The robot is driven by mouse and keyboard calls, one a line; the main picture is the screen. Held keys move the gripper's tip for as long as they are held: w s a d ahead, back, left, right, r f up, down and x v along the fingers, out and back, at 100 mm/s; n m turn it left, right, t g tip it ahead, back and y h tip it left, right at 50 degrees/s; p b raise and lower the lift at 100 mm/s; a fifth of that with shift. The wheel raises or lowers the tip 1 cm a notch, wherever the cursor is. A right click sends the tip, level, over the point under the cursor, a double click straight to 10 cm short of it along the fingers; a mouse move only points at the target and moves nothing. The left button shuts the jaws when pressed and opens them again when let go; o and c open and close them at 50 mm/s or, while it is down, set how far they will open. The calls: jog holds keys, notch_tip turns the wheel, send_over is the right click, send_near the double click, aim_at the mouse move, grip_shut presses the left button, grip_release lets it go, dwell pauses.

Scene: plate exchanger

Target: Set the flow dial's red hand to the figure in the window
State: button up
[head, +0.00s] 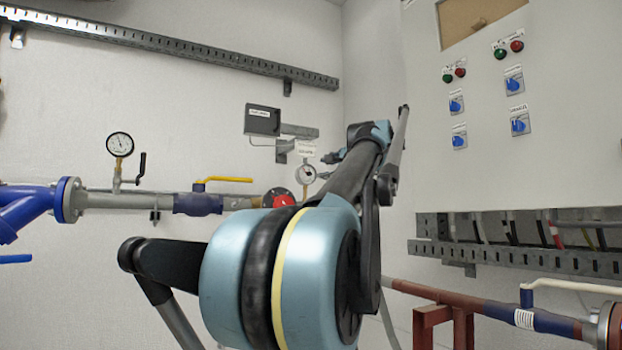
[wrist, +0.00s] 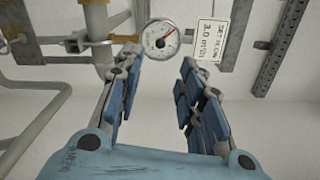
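The flow dial (wrist: 161,41) is a small round white gauge with a grey rim; it also shows in the head view (head: 306,174). Its red hand (wrist: 168,35) points up and right in the wrist view. The scale figures are too small to read. A white card (wrist: 212,38) beside the dial reads sideways "SET FLOW 3.0 m³/h"; it also shows in the head view (head: 305,149). My gripper (wrist: 160,68) is open and empty, with blue-padded fingers apart. The dial appears beyond the gap between the fingertips, with no contact visible.
A pipe (wrist: 98,35) runs beside the dial in the wrist view. A slotted metal rail (wrist: 283,45) is at right. In the head view a dark labelled box (head: 262,120) is above the dial, a pressure gauge (head: 120,144) at left, and a switch cabinet (head: 570,110) at right.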

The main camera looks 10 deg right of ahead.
jog(key=x, duration=1.1)
jog(key=shift+w, duration=0.3)
jog(key=shift+a, duration=0.1)
jog(key=shift+c, duration=0.6)
grip_shut()
